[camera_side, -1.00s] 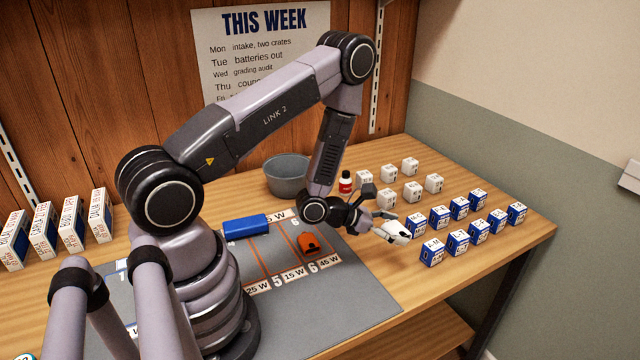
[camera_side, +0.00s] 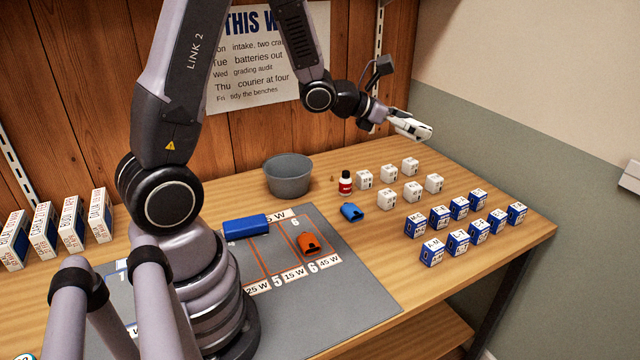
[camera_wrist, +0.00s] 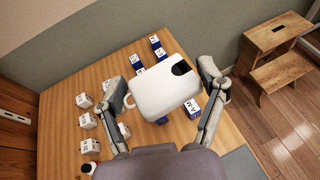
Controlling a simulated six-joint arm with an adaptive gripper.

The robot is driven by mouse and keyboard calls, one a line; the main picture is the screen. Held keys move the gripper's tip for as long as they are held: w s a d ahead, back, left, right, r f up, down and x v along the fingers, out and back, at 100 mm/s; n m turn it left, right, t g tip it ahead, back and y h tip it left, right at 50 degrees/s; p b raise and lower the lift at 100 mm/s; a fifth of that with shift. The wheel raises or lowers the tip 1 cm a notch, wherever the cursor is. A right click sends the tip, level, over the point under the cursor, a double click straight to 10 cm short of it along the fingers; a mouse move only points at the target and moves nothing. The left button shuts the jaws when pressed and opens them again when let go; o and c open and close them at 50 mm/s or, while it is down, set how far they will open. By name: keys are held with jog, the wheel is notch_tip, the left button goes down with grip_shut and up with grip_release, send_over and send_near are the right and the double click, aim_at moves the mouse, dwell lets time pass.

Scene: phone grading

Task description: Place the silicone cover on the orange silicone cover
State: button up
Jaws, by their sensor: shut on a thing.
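The orange silicone cover (camera_side: 308,244) lies on the grey mat, in the lane marked 6. My gripper (camera_side: 404,120) is shut on a white silicone cover (camera_wrist: 163,89) with a dark cutout at one end and a small loop at the other. The gripper holds it well above the table, behind and right of the orange cover in the side view. In the wrist view the white cover sits between both fingers.
A grey bowl (camera_side: 288,176) and a small red-labelled bottle (camera_side: 345,184) stand behind the mat. White cubes (camera_side: 387,199) and blue-and-white boxes (camera_side: 432,252) stand on the right. A blue block (camera_side: 246,225) lies on the mat (camera_side: 350,290). The mat's front right is clear.

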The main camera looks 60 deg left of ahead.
jog(key=shift+n+y, duration=0.8)
jog(key=s+a+f, duration=0.1)
jog(key=a+f, duration=0.2)
jog(key=a, duration=0.1)
jog(key=s+a+f, duration=0.1)
jog(key=a+f, duration=0.3)
jog(key=s+a+f, duration=0.2)
jog(key=a+f, duration=0.2)
jog(key=s+a+f+n+y, duration=0.2)
jog(key=s+a+f, duration=0.5)
jog(key=s+f, duration=0.1)
send_over(337, 200)
jog(key=shift+t+y, duration=0.3)
jog(key=f, duration=0.8)
jog(key=shift+s+d+f, duration=0.25)
jog(key=shift+s+f, duration=0.1)
jog(key=shift+s, duration=0.05)
jog(key=shift+w+a+f, duration=0.1)
jog(key=shift+w+f, duration=0.05)
jog(key=shift+f, duration=0.05)
jog(key=shift+w+a+f, duration=0.1)
jog(key=shift+w+f, duration=0.05)
jog(key=shift+f, duration=1.55)
